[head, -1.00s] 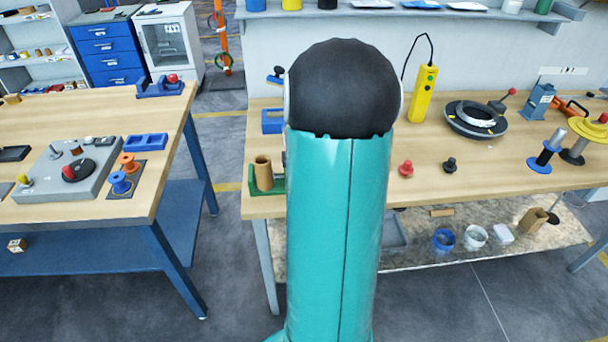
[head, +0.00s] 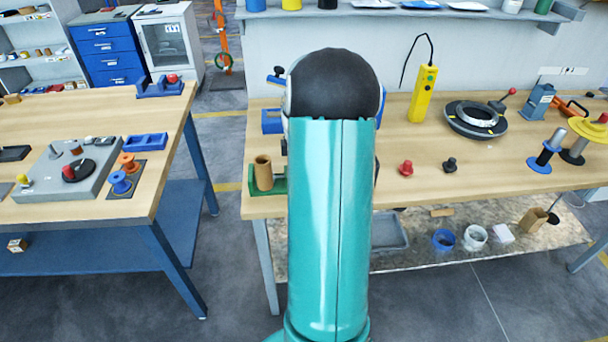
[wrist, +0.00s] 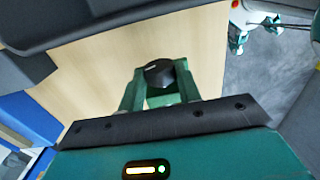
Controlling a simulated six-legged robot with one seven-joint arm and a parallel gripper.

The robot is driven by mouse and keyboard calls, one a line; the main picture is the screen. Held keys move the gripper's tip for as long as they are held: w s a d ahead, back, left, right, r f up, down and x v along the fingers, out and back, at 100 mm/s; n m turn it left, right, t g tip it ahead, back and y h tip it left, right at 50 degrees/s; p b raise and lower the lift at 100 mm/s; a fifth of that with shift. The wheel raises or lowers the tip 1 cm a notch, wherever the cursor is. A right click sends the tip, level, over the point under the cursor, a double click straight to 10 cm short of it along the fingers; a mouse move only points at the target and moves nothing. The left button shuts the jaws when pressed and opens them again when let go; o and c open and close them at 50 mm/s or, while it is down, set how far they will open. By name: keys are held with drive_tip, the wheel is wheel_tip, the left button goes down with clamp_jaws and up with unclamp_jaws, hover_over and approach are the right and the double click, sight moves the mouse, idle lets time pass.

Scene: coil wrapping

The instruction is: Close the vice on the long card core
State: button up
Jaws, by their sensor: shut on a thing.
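A brown card core (head: 263,172) stands upright in a green holder (head: 281,180) at the bench's left front corner. I cannot tell whether this holder is the vice. A blue fixture (head: 270,121) stands behind it, partly covered by my arm. In the wrist view my gripper (wrist: 159,86) has its two green fingers on either side of a dark, faceted knob-like thing (wrist: 160,72), and is shut on it. I cannot tell what the knob belongs to. In the head view my arm hides my gripper. No core shows in the wrist view.
A yellow hand control (head: 424,93), a black ring (head: 475,119), a red knob (head: 406,168) and a black knob (head: 450,165) are on the bench right of my arm. Another bench (head: 60,112) stands to the left, with a floor gap between.

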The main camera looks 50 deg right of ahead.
drive_tip(key=shift+f, duration=0.1)
drive_tip(key=shift+w+d+g+y, duration=0.15)
drive_tip(key=shift+d+g+y, duration=0.05)
drive_tip(key=shift+g+y, duration=0.45)
drive_tip(key=shift+d+g+y, duration=0.1)
drive_tip(key=shift+g+y, duration=0.45)
drive_tip(key=shift+y, duration=0.2)
drive_tip(key=o, duration=0.6)
drive_tip(key=shift+w, duration=0.1)
drive_tip(key=shift+s+a+t+h, duration=0.15)
drive_tip(key=shift+t+h, duration=0.25)
drive_tip(key=shift+h, duration=0.1)
drive_tip(key=shift+s+a+t+h, duration=0.15)
drive_tip(key=shift+t+h, duration=0.25)
drive_tip(key=shift+h, duration=0.1)
drive_tip(key=shift+t+h, duration=0.4)
